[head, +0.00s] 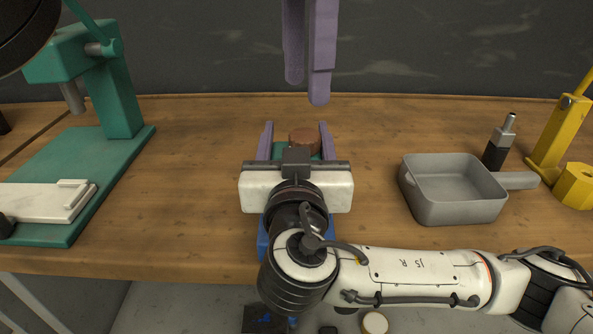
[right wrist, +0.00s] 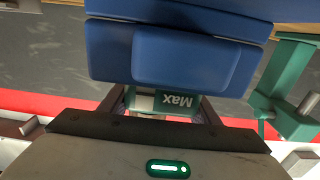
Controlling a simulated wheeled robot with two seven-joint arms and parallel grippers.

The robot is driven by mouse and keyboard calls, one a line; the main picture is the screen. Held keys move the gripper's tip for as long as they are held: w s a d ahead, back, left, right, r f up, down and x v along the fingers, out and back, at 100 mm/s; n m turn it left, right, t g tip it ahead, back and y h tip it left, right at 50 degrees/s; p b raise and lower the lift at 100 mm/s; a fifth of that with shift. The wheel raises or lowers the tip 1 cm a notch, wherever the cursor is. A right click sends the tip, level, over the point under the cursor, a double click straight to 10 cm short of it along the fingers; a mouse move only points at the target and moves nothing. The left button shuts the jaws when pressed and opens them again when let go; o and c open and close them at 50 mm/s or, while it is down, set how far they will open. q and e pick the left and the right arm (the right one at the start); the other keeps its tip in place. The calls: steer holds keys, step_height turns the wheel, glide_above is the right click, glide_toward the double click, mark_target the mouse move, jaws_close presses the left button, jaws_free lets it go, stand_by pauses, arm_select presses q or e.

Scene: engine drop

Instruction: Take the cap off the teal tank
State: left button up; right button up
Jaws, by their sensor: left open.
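The teal tank (head: 280,151) stands on the table at the middle, mostly hidden behind my right gripper. Its round brown cap (head: 304,137) sits on top. In the right wrist view, the tank (right wrist: 144,103) shows a "MAX" label, upside down. My right gripper (head: 296,138) has a finger on each side of the tank, with no clear gap, and looks closed on it. My left gripper (head: 306,92) is open and empty, hanging from above, behind and above the cap and apart from it.
A green press (head: 118,95) stands at the left. A grey pan (head: 455,205), a dark bottle-like item (head: 497,145) and yellow tooling (head: 560,135) are at the right. A blue block (right wrist: 180,55) is close to the tank in the right wrist view. The table behind the tank is clear.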

mark_target(305, 134)
jaws_close()
arm_select(q)
steer(key=m, duration=0.3)
steer(key=shift+f+m, duration=0.2)
steer(key=shift+m, duration=0.5)
steer(key=shift+f, duration=3.8)
steer(key=c, duration=1.1)
steer(key=n, duration=0.3)
